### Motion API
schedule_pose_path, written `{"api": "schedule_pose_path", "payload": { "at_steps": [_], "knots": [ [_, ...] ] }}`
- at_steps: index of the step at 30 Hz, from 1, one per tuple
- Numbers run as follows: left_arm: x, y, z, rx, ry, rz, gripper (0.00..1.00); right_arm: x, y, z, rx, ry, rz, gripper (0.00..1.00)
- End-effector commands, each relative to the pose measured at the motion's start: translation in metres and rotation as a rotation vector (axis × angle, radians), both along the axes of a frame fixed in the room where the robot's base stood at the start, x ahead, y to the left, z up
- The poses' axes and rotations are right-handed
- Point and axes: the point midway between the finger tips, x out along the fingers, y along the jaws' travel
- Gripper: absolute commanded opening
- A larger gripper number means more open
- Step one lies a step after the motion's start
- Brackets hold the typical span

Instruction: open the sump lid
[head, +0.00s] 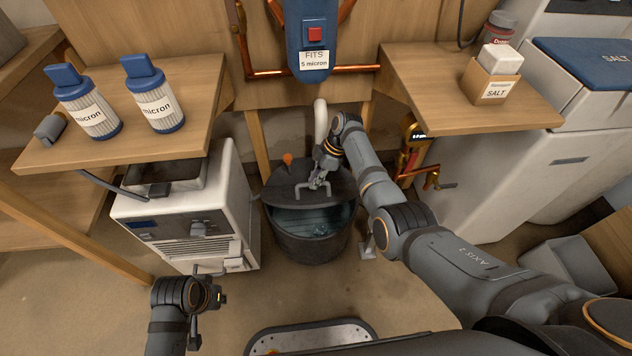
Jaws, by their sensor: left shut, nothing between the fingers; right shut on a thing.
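The sump (303,247) is a dark round basin on the floor, in the middle of the head view. Its dark grey lid (287,187) covers the back part of the opening. Water (300,219) shows in front of the lid's front edge, so the lid is partly open. My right gripper (318,181) is shut on the grey lid handle (301,190), with its arm reaching in from the right. My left gripper (209,272) is shut and empty, low at the left, in front of the white machine and apart from the sump.
A white machine (190,225) stands close left of the sump. A white pipe (320,118) rises behind the lid. Wooden shelves (165,145) flank it, the left one holding two filter cartridges (155,97). Copper pipes (408,160) and a white cabinet (490,190) are at the right.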

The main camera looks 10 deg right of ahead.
Motion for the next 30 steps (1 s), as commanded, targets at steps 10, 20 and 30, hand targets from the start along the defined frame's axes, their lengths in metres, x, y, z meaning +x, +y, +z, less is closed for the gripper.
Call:
{"api": "schedule_pose_path", "payload": {
  "at_steps": [10,20,30],
  "knots": [
    [-0.001,0.000,-0.002,-0.001,0.002,0.000,0.00,0.001,-0.002,-0.005,-0.005,-0.007,-0.005,0.23],
    [-0.002,0.000,-0.002,-0.001,0.005,0.001,0.00,0.001,-0.001,-0.002,-0.002,-0.006,-0.004,0.37],
    [-0.002,0.000,-0.001,-0.001,0.006,0.001,0.00,0.005,-0.019,0.042,-0.003,-0.012,-0.005,0.37]
  ]
}}
